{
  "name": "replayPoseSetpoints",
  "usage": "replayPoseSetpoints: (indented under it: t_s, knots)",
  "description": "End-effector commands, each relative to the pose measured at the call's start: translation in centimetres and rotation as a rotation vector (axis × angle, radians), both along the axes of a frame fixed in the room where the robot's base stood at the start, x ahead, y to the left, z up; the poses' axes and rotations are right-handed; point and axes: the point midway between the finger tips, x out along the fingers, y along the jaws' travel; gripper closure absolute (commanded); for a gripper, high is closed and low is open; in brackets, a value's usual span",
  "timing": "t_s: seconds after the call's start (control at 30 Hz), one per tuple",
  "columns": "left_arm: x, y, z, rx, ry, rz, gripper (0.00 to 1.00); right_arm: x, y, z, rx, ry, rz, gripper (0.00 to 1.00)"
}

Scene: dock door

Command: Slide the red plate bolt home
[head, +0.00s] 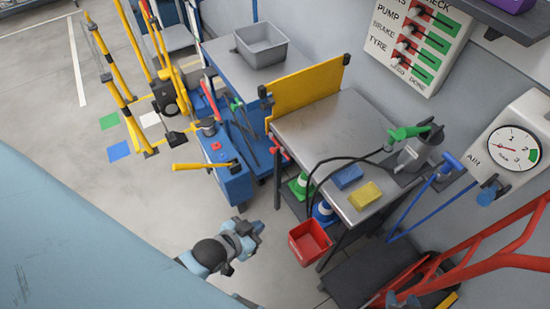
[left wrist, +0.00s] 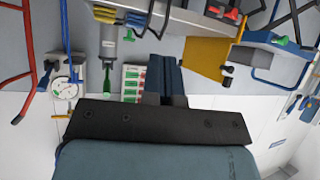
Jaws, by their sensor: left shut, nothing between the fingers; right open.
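I cannot make out the red plate bolt for certain in either view. A small red handle-like part (head: 279,151) shows at the near left corner of the steel workbench (head: 325,125), below the yellow panel (head: 310,88). My left gripper (head: 252,228) is over the floor, left of the red bin and apart from the bench. It is shut and empty; its dark fingers also show in the left wrist view (left wrist: 166,80). My right gripper (head: 402,300) is partly in view at the bottom edge, by the red frame, and open.
A red bin (head: 310,243) stands on the floor beside the bench. A blue cart (head: 232,183) with a yellow handle is left of it. A red tubular frame (head: 480,255) fills the lower right. Open floor (head: 60,150) lies at the left.

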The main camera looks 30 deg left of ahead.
Motion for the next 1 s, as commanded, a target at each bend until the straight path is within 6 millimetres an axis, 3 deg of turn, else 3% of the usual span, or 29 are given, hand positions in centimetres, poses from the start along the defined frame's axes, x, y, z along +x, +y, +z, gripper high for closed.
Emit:
replayPoseSetpoints:
  t_s: [0.13,0.2,0.37,0.47,0.7,1.0]
  knots:
    - [0.0,0.2,0.0,0.003,-0.001,0.001,1.00,0.0,0.1,0.0,0.002,0.001,0.000,0.57]
    - [0.0,0.1,-0.1,0.003,0.000,-0.001,1.00,0.0,0.1,-0.1,0.002,0.001,0.000,0.44]
    - [1.3,0.5,-1.7,0.065,-0.027,-0.032,1.00,0.0,0.2,-1.9,0.004,-0.001,0.000,0.44]
    - [3.5,1.4,-3.8,0.170,-0.073,-0.075,1.00,0.1,0.2,-4.2,0.006,0.003,-0.001,0.44]
    - [10.6,4.6,-8.3,0.549,-0.214,-0.194,1.00,0.3,0.8,-10.6,0.021,0.011,0.002,0.44]
    - [17.6,8.3,-10.1,0.959,-0.332,-0.258,1.00,0.8,1.3,-15.3,0.037,0.012,0.002,0.44]
